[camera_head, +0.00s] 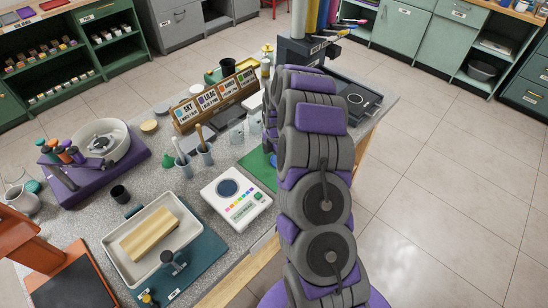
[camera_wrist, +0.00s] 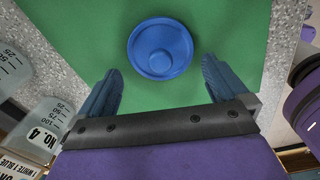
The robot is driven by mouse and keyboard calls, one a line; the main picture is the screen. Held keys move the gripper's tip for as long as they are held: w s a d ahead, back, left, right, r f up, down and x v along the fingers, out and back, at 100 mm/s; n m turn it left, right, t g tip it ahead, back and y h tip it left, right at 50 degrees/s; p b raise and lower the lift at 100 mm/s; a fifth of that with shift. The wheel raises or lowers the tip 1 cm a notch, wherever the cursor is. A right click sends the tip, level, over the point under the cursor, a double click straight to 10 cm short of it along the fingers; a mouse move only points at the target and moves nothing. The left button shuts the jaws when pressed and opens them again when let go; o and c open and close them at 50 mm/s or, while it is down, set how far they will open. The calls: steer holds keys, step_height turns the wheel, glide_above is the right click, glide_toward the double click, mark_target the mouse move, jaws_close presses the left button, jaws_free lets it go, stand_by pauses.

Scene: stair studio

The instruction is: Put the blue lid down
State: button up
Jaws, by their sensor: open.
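The blue lid (camera_wrist: 160,48) is round with a raised knob and lies on a green mat (camera_wrist: 90,28) in the wrist view. My gripper (camera_wrist: 160,85) is open, its two blue fingers spread apart, with nothing between them. The lid is just beyond the fingertips, apart from both.
Clear measuring cups (camera_wrist: 42,122) stand at the left in the wrist view.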

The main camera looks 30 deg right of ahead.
mark_target(276, 161)
steer(key=r, duration=0.1)
steer(key=d+r, duration=0.1)
steer(key=r, duration=0.1)
steer(key=d+r+p, duration=0.1)
steer(key=shift+r, duration=0.25)
steer(key=s+a+r+m+p, duration=0.1)
steer(key=s+a+r+m, duration=0.3)
steer(key=s+a+r, duration=0.5)
steer(key=s+a+r+m, duration=0.4)
steer(key=s+a+r, duration=0.2)
steer(key=r, duration=0.5)
steer(key=s+a+r+m+g, duration=0.1)
steer(key=s+m, duration=0.5)
steer(key=s, duration=0.6)
steer(key=s+a+r+m, duration=0.1)
steer(key=s+m, duration=0.5)
steer(key=s, duration=0.7)
steer(key=shift+a+r+g, duration=0.15)
steer(key=shift+r+g, duration=0.25)
steer(key=shift+r, duration=0.15)
